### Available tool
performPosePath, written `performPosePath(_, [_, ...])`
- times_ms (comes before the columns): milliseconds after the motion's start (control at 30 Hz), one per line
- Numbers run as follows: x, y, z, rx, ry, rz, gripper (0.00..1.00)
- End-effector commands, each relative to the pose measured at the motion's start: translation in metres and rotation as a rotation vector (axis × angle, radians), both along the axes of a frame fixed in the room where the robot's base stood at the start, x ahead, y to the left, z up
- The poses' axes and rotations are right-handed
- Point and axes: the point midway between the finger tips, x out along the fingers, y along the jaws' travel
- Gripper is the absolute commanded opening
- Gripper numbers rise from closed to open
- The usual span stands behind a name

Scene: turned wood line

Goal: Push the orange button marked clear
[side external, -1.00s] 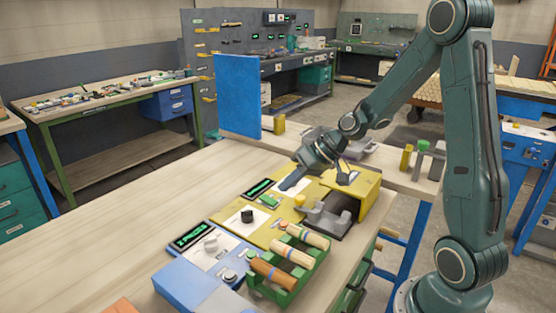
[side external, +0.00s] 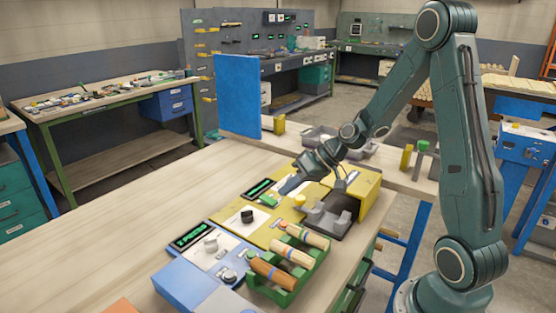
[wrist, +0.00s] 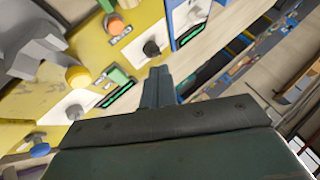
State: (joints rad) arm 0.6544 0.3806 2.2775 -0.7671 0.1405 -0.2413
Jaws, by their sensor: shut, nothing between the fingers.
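The orange button (wrist: 115,26) is a round cap on a yellow panel (wrist: 146,14), at the upper left of the wrist view. A small label sits beside it, too small to read. In the side view the button (side external: 283,225) is tiny, near the green rack. My gripper (wrist: 158,78) is shut and empty, with its fingers pointing toward the panels. In the side view my gripper (side external: 287,187) is over the yellow section behind the button, near a dark display, and apart from the button.
A black knob (side external: 247,216) is on the same panel. A yellow knob (side external: 299,200) and a grey cradle (side external: 327,220) are nearby. A green rack (side external: 287,278) of wooden handles stands in front, beside a blue panel (side external: 185,280).

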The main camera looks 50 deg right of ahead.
Motion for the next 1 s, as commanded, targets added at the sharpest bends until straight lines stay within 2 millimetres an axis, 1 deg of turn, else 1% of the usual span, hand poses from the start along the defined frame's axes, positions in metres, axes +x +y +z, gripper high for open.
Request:
performPosePath(400, [-0.001,0.001,-0.043,0.002,0.003,0.001,0.00])
performPosePath(600, [0.000,0.000,-0.061,0.002,0.002,0.000,0.00])
performPosePath(800, [0.000,0.000,-0.071,0.001,0.001,0.000,0.00])
performPosePath(1000, [0.000,0.000,-0.074,-0.001,0.000,-0.001,0.00])
